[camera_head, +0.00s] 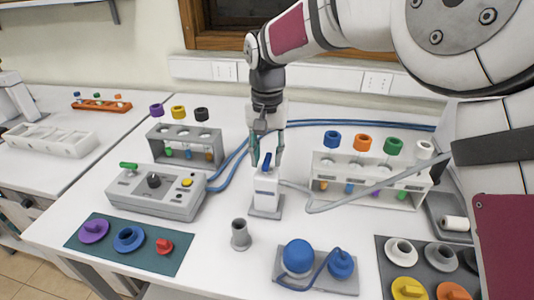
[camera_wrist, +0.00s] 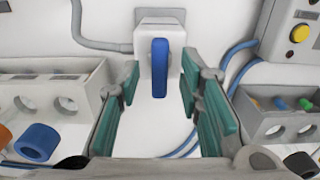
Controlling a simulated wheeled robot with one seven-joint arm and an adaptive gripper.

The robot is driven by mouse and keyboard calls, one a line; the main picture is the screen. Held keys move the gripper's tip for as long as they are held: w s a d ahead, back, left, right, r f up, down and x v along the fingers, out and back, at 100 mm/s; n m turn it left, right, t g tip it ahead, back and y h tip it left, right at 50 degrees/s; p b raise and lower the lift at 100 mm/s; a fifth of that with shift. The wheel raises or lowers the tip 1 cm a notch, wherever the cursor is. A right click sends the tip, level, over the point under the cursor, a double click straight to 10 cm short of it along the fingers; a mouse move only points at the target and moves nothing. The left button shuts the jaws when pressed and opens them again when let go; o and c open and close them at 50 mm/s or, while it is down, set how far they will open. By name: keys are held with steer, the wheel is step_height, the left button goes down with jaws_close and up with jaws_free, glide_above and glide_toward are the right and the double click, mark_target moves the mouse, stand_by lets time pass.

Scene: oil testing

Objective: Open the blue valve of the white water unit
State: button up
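The white water unit (camera_head: 265,190) stands upright near the middle of the table, with a blue valve (camera_head: 266,162) at its top. In the wrist view the blue valve (camera_wrist: 159,67) is a long lever on the white water unit (camera_wrist: 146,105), its length running up and down the picture. My gripper (camera_head: 267,160) points down over the unit. In the wrist view my gripper (camera_wrist: 160,95) is open, with its green finger pads on either side of the valve and a gap on both sides.
A rack with colored caps (camera_head: 372,180) stands right of the unit, and a smaller rack (camera_head: 185,146) stands left. A grey control box (camera_head: 158,192) is at the left. A grey cup (camera_head: 240,235) and a blue-capped device (camera_head: 316,268) stand in front. A grey hose (camera_head: 375,190) runs right from the unit.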

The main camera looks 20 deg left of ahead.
mark_target(267, 159)
step_height(267, 159, up, 12)
stand_by(0.6)
